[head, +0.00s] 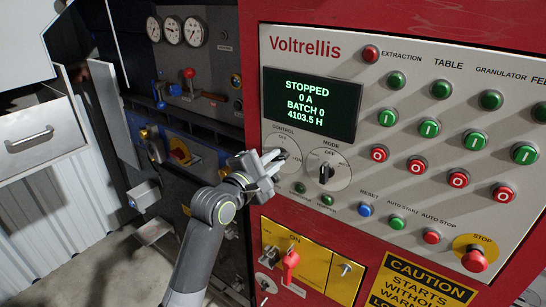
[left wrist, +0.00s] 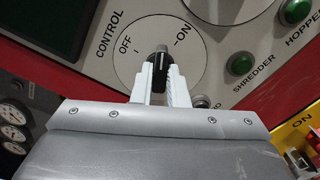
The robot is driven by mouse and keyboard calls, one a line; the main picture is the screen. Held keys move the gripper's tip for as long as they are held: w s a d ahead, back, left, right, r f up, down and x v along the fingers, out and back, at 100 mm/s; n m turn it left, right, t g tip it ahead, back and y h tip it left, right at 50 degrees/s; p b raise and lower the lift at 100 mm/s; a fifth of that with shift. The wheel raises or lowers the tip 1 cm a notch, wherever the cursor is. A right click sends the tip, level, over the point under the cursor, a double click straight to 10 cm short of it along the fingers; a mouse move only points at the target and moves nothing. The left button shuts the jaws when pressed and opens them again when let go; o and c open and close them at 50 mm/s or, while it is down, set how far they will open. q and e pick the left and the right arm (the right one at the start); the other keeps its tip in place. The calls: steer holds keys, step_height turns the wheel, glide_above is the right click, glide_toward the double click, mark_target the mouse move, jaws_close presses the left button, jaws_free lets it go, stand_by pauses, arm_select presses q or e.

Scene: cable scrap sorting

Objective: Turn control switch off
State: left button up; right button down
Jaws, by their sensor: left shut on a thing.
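The control switch is a black knob (left wrist: 157,62) on a round pale dial plate (left wrist: 190,70), with OFF printed on the left and ON on the upper right in the left wrist view. My left gripper (left wrist: 158,76) is shut on this knob, with one pale finger on each side. I cannot tell exactly which mark the knob points to. In the head view my left gripper (head: 273,160) is at the CONTROL dial (head: 290,143) and hides its knob and part of the plate. My right gripper is not in view.
The MODE switch (head: 326,172) is close to the right of my gripper. A display (head: 312,103) above reads STOPPED, 0 A. Green, red and blue buttons fill the panel (head: 360,135). A red stop button (head: 474,260) is at lower right, a red-handled switch (head: 290,265) below.

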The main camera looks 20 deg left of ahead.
arm_select(q)
steer(key=shift+f+n+p, duration=0.1)
steer(key=shift+n+p, duration=1.1)
steer(key=shift+p, duration=0.65)
steer(key=shift+n+p, duration=0.6)
steer(key=shift+p, duration=0.5)
steer(key=shift+n, duration=3.4)
